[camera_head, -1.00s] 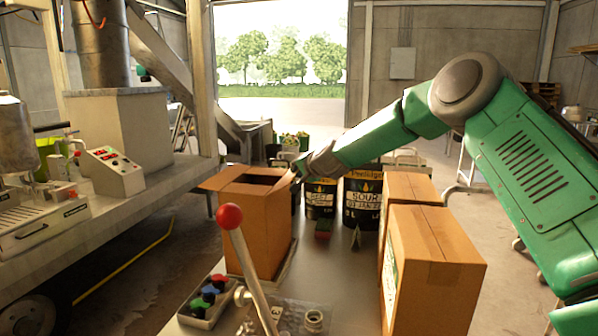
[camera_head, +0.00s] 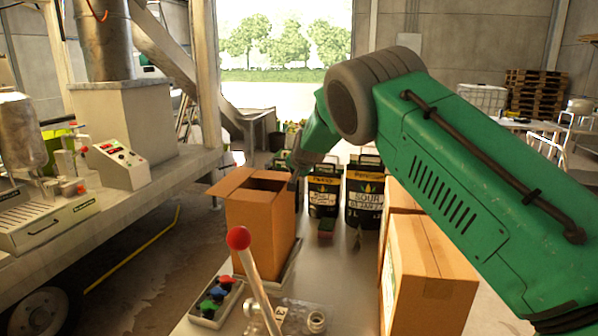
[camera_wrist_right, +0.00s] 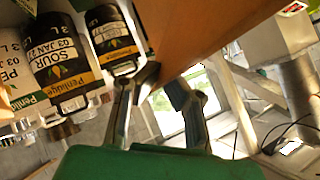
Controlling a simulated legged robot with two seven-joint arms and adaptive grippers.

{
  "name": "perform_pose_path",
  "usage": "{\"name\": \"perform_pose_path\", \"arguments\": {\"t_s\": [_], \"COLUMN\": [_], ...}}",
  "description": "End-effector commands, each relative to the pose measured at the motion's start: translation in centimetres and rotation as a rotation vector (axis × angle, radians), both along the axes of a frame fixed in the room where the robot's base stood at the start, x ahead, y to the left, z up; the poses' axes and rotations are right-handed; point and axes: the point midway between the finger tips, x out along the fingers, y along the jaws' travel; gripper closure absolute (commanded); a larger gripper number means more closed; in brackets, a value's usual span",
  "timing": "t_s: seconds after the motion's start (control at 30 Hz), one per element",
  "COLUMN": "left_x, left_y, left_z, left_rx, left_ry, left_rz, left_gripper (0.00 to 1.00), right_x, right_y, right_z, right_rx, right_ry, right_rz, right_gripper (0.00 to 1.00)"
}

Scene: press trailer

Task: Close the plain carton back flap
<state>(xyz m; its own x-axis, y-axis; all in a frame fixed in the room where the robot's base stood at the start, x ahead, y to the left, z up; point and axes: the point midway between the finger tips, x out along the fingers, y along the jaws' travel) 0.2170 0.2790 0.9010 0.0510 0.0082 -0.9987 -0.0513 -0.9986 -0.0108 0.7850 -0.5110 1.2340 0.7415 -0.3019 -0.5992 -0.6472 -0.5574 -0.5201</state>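The plain carton (camera_head: 258,232) stands upright on the table, left of the middle in the head view. Its top is partly open with a dark inside, and a left flap (camera_head: 229,182) sticks outward. The back flap is hard to make out. My right gripper (camera_head: 296,178) is at the carton's back right corner, partly hidden by my forearm. In the right wrist view its two fingertips (camera_wrist_right: 161,82) are apart, just below a brown carton surface (camera_wrist_right: 205,28). Contact cannot be told. My left gripper is not in view.
Closed cartons (camera_head: 430,270) stand at the right.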

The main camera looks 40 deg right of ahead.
Motion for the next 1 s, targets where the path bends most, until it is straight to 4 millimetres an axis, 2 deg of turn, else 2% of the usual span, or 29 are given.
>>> {"name": "perform_pose_path", "arguments": {"t_s": [0.03, 0.4, 0.87, 0.97, 1.0], "left_x": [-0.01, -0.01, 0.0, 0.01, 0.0], "left_y": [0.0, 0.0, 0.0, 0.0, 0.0], "left_z": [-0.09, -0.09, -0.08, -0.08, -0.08], "left_rx": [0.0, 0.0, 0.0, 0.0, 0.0], "left_ry": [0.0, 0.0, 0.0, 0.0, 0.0], "left_rz": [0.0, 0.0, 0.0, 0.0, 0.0], "left_gripper": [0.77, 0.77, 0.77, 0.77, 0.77], "right_x": [0.07, 0.55, 0.54, 0.55, 0.56], "right_y": [0.7, 0.93, 1.07, 1.05, 0.99], "right_z": [-0.8, -0.58, -0.63, -0.63, -0.54], "right_rx": [-0.017, -0.088, -0.093, -0.094, -0.095], "right_ry": [0.038, 0.131, 0.145, 0.144, 0.142], "right_rz": [0.01, 0.008, 0.007, 0.007, 0.006], "right_gripper": [1.0, 1.0, 1.0, 0.77, 0.77]}}
